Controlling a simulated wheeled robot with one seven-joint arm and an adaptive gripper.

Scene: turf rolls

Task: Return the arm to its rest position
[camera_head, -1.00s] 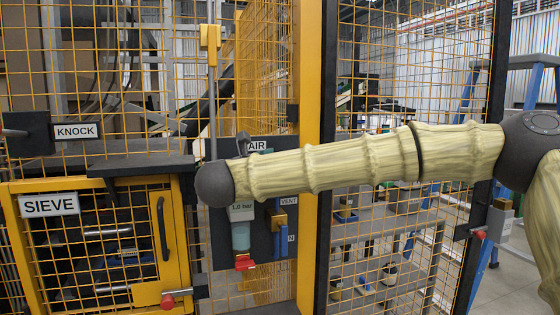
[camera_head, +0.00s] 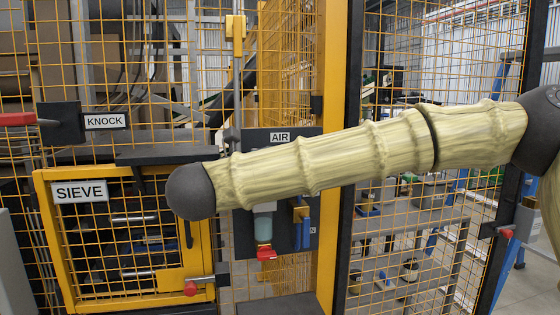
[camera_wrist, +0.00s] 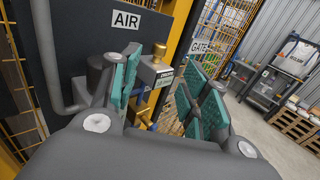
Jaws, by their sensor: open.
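My gripper (camera_wrist: 163,98) shows in the wrist view with its two teal-padded fingers apart and nothing between them. Beyond the fingers are a brass-topped fitting (camera_wrist: 160,50) and the dark AIR panel (camera_wrist: 95,45). In the head view my arm, in a pale yellow sleeve, stretches from the right edge to a dark rounded joint at centre left. My gripper is not visible in the head view. The arm hides part of the AIR panel (camera_head: 281,137).
A yellow-framed SIEVE door (camera_head: 75,225) with a red-tipped latch stands at left, below the KNOCK sign (camera_head: 105,121). Yellow mesh fencing (camera_head: 420,60) and a yellow post (camera_head: 333,60) stand behind the arm. Shelving (camera_head: 420,240) stands beyond the fence. The wrist view shows open floor (camera_wrist: 255,125) at right.

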